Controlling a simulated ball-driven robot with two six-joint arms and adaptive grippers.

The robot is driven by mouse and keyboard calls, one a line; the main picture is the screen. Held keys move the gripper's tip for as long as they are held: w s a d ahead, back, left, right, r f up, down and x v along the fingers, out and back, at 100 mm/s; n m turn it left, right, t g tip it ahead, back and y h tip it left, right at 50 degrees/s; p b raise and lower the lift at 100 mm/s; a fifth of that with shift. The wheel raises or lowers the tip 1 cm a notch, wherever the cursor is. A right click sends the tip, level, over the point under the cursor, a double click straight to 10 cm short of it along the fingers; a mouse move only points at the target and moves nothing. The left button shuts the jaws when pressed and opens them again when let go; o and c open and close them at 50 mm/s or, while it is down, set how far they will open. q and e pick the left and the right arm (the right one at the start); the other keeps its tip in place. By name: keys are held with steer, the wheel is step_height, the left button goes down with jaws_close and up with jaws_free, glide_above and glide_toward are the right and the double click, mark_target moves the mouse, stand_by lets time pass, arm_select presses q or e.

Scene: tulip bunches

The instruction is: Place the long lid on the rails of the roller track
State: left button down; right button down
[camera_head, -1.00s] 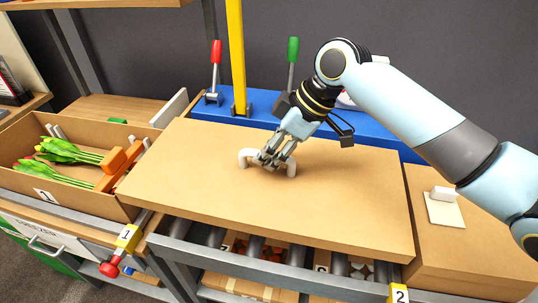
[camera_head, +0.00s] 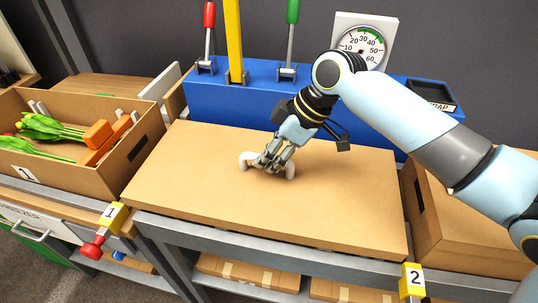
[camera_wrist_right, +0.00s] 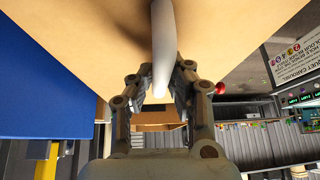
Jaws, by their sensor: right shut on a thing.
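The long lid (camera_head: 320,200) is a wide, flat brown board with a white bar handle (camera_head: 246,160) on top. My right gripper (camera_head: 268,162) is shut on the handle from above. The right wrist view shows the handle (camera_wrist_right: 163,45) between the fingers (camera_wrist_right: 160,82). The lid lies nearly level over the roller track, whose grey front rail (camera_head: 215,230) runs along the lid's near edge. The lid hides the rollers. It looks very close to or on the rails; I cannot tell whether it touches. My left gripper is out of view.
An open box with tulip bunches (camera_head: 150,150) stands left of the lid, and a brown box (camera_head: 470,225) stands close on the right. Behind are a blue console (camera_head: 235,105) with red and green levers, a yellow post (camera_head: 233,40) and a dial (camera_head: 362,42).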

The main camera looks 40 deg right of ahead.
steer(key=shift+f+b, duration=0.3)
steer(key=shift+f, duration=0.4)
steer(key=c, duration=1.2)
jaws_free()
steer(key=shift+v, duration=6)
